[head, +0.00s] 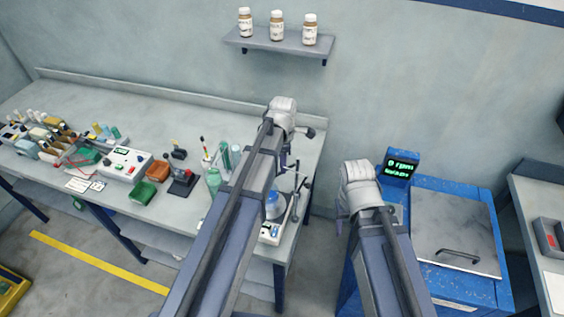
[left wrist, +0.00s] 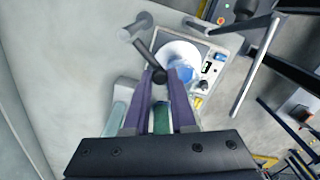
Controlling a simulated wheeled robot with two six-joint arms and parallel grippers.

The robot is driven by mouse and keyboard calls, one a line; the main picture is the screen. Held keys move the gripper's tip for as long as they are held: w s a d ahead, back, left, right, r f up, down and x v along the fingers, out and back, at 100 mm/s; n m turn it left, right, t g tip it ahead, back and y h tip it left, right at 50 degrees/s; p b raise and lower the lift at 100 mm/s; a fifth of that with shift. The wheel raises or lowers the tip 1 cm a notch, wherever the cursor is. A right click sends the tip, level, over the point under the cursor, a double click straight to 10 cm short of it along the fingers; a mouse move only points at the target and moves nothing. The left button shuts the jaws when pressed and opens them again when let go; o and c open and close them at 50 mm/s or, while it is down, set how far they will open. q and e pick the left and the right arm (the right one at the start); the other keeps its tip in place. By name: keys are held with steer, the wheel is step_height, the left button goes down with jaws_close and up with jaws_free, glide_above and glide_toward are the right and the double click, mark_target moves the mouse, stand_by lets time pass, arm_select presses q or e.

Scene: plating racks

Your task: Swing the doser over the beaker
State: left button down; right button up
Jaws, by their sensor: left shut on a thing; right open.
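My left gripper (left wrist: 160,88) is shut on the ball-ended dark handle of the doser (left wrist: 137,28). The doser's grey round end shows above the fingers in the left wrist view, and the handle (left wrist: 150,58) slants down between them. The beaker (left wrist: 183,72) with blue contents stands on a plate device to the right of the handle; its blue side also shows in the head view (head: 272,206), partly behind my left arm. In the head view my left gripper (head: 290,162) is above the right end of the bench. My right gripper (head: 341,226) is open and empty beside the blue cabinet.
A metal post (left wrist: 255,62) rises beside the plate device. Green bottles (head: 214,180) and racks crowd the bench (head: 180,100) to the left. A blue cabinet (head: 455,285) with a lit display (head: 402,165) stands right. A wall shelf (head: 275,42) holds three jars.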

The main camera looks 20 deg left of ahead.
stand_by(0.5)
arm_select(q)
steer(key=c, duration=0.7)
jaws_free()
steer(key=shift+c, duration=0.2)
steer(key=shift+r, duration=0.15)
step_height(320, 180, up, 8)
steer(key=p, duration=0.8)
steer(key=shift+f, duration=0.2)
steer(key=shift+d, duration=0.1)
